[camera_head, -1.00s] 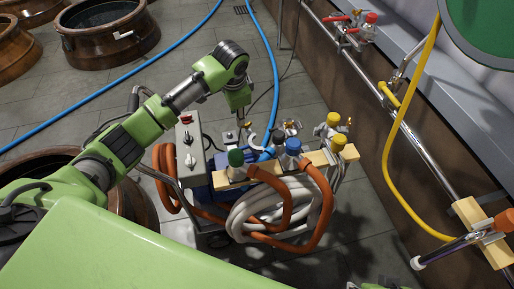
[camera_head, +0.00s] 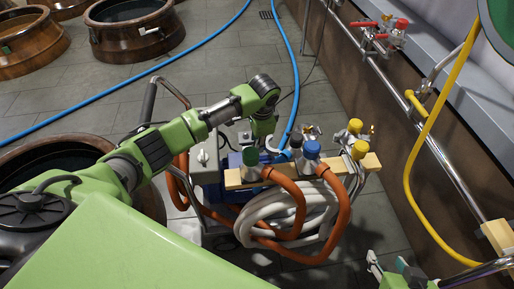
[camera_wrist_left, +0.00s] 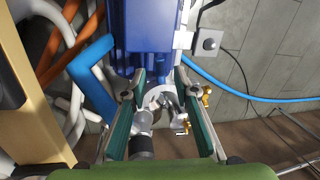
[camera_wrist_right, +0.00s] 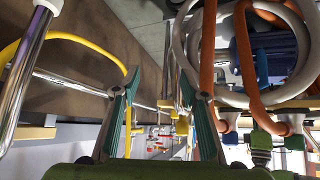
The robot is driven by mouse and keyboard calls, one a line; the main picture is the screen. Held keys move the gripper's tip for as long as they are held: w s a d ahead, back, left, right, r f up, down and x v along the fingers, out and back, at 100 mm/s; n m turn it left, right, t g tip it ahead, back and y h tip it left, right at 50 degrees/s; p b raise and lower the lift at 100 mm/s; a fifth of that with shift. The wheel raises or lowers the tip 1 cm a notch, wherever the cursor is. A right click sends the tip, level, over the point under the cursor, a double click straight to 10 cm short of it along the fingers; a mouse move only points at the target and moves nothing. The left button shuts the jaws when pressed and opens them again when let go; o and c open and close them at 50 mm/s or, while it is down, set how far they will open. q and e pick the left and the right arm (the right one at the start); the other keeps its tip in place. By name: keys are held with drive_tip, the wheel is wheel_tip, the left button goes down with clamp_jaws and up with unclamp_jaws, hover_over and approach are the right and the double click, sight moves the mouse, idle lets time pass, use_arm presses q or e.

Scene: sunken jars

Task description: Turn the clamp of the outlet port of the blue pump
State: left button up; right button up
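The blue pump (camera_wrist_left: 148,28) fills the upper middle of the left wrist view. A round metal clamp (camera_wrist_left: 158,98) sits at its outlet port, with brass fittings (camera_wrist_left: 205,97) to its right. My left gripper (camera_wrist_left: 159,84) is open, its teal fingers on either side of the clamp; I cannot tell whether they touch it. In the head view, my left arm hides part of the pump (camera_head: 212,192), and the clamp is not clear there. My right gripper (camera_head: 390,268) is at the lower right edge of the head view; in the right wrist view (camera_wrist_right: 160,80) it is open and empty.
Orange hoses (camera_head: 342,215) and coiled white hoses (camera_head: 262,222) hang at the pump cart's front, below a wooden bar (camera_head: 234,180). A yellow hose (camera_head: 408,170) and wall pipe (camera_head: 445,150) run at the right. A blue hose (camera_head: 110,84) crosses the floor.

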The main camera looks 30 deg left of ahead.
use_arm(q)
drive_tip(key=f, duration=0.1)
drive_tip(key=f+b, duration=0.1)
drive_tip(key=f, duration=0.1)
drive_tip(key=shift+w+a+f, duration=0.2)
drive_tip(key=shift+f, duration=0.15)
use_arm(e)
drive_tip(key=w+a+r+t+y, duration=0.1)
drive_tip(key=w+a+r+t, duration=0.1)
drive_tip(key=w+r+t, duration=0.2)
drive_tip(key=shift+w+a+r, duration=0.15)
drive_tip(key=shift+w+r, duration=0.6)
drive_tip(key=shift+w, duration=0.15)
use_arm(q)
clamp_jaws()
